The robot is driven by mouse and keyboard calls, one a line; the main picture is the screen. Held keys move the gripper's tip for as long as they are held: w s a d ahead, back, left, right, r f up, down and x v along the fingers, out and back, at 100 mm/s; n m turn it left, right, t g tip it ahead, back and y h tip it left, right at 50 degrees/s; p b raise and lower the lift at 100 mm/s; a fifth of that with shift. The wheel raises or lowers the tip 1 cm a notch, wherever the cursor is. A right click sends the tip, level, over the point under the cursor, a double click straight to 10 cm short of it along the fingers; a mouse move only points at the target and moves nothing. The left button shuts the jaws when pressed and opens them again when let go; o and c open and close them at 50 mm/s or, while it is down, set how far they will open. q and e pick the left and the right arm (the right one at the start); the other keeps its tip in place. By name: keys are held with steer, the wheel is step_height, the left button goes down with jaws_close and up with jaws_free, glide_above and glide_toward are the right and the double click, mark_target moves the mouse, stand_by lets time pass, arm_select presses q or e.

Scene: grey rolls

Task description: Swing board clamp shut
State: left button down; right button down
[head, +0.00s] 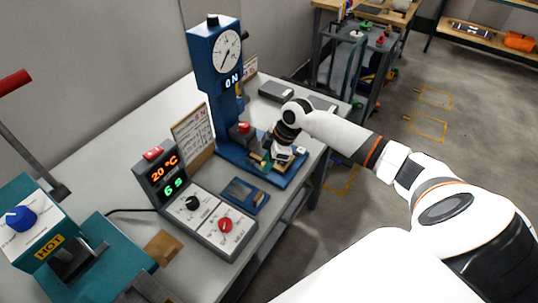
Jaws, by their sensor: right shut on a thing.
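The blue press (215,75) with a round dial and an "ON" display stands on the white bench. On its blue base (233,158), a small green board (257,160) lies at the foot of the column. My right gripper (276,160) reaches down from the right over this base and is shut at the board clamp, beside the green board. The gripper and wrist hide most of the clamp, so its angle cannot be made out. My left gripper is not in view.
A red knob (244,127) sits by the press column. A control box (160,178) with a lit display and knobs, a blue tray (244,194) and a teal hot machine (45,240) stand nearer. Grey flat boxes (276,92) lie behind. Open floor is to the right.

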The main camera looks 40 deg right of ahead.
steer(key=a+m+h+p, duration=0.1)
steer(key=m+p, duration=0.2)
steer(key=p, duration=0.1)
steer(key=a+m+t+p, duration=0.1)
steer(key=a+m+p, duration=0.1)
steer(key=m+p, duration=0.1)
steer(key=a+m+t+h+p, duration=0.1)
steer(key=m+p, duration=0.2)
steer(key=p, duration=0.2)
steer(key=shift+w+a+r+h, duration=0.1)
steer(key=shift+a+r+h, duration=0.15)
steer(key=shift+r+h, duration=0.05)
steer(key=shift+w+a+f+m+h+p, duration=0.1)
steer(key=shift+w+a+m+h+p, duration=0.15)
steer(key=shift+m+p, duration=0.3)
steer(key=shift+w+a+m+h+p, duration=0.15)
steer(key=shift+a+m+p, duration=0.1)
steer(key=shift+m+p, duration=0.25)
steer(key=shift+w+a+f+m+h+p, duration=0.1)
steer(key=shift+w+a+m+h+p, duration=0.15)
steer(key=shift+m, duration=0.4)
steer(key=shift+w+a+f+m+h+p, duration=0.1)
steer(key=shift+m+h+p, duration=0.2)
steer(key=shift+m, duration=0.3)
steer(key=c, duration=1.2)
jaws_free()
steer(key=v, duration=1.2)
steer(key=shift+b, duration=0.3)
steer(key=shift+s, duration=0.1)
